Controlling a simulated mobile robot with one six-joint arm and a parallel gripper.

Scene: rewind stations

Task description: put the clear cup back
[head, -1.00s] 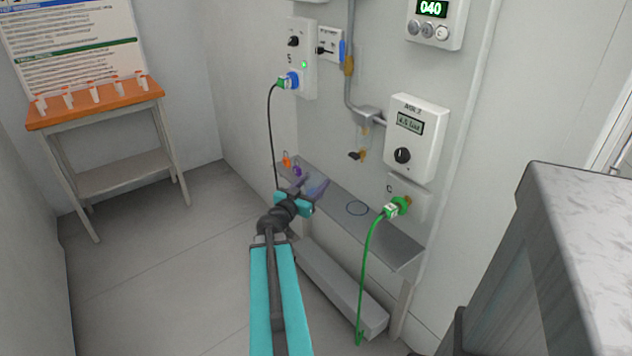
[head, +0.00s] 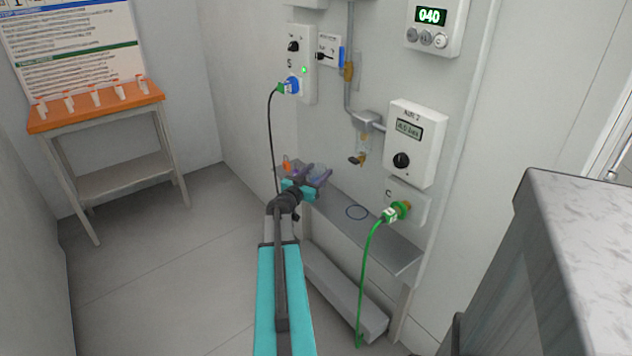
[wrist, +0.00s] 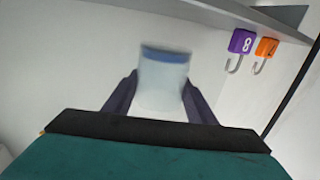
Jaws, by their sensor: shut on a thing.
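My gripper (head: 312,177) is shut on the clear cup (head: 320,174). In the wrist view the clear cup (wrist: 162,85) sits between the two dark fingers (wrist: 163,98), with a blue band at its far end. In the head view the cup is faint and small, near the left end of the grey wall shelf (head: 385,237). I cannot tell how far it is from the shelf. A thin blue ring (head: 357,212) is marked on the shelf, to the right of the cup, with nothing standing in it.
A water tap (head: 358,158) is above the shelf.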

